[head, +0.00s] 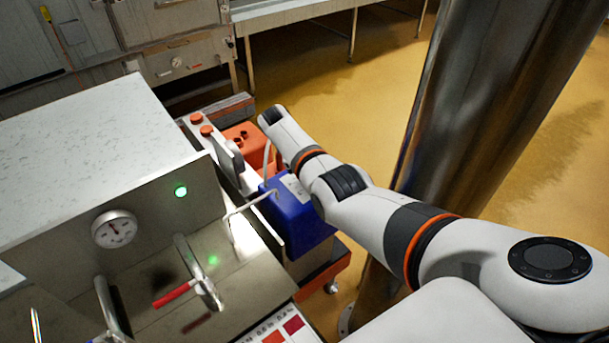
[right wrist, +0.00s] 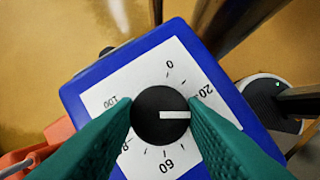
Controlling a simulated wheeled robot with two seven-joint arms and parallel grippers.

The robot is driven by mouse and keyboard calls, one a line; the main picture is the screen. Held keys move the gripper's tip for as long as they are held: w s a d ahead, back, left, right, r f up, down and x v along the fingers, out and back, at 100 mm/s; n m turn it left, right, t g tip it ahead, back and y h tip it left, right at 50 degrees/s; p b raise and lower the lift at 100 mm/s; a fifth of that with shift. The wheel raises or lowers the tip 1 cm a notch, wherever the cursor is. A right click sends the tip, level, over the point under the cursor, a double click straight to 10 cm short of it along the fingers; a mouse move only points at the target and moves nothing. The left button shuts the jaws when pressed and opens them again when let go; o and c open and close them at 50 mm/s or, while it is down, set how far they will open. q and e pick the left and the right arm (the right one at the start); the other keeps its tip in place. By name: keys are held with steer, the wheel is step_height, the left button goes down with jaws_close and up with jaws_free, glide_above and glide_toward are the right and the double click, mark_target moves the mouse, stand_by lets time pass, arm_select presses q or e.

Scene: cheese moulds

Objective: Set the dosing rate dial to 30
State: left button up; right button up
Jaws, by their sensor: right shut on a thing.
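The dosing rate dial is a black round knob (right wrist: 153,130) with a white pointer bar, on a white scale plate (right wrist: 143,75) fixed to a blue box (right wrist: 84,82). My right gripper (right wrist: 160,107) has its two green fingers on either side of the knob and is shut on it. The pointer aims right in the wrist view, past the 20 and toward the right finger. The scale there is hidden behind that finger; 0, 20, 60 and 100 show. In the head view the blue box (head: 302,228) stands under my right arm; the knob is hidden. My left gripper is out of view.
An orange container (head: 245,138) stands behind the blue box. A steel machine with a gauge (head: 114,229), a green light (head: 181,191) and a red-handled lever (head: 175,294) is at the left. A thick steel column (head: 470,95) rises right of my arm. Yellow floor lies behind.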

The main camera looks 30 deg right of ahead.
steer(key=shift+m, duration=0.3)
steer(key=o, duration=1)
steer(key=b+v, duration=0.1)
steer(key=v, duration=1.1)
steer(key=shift+w+d+b, duration=0.1)
steer(key=shift+b, duration=0.25)
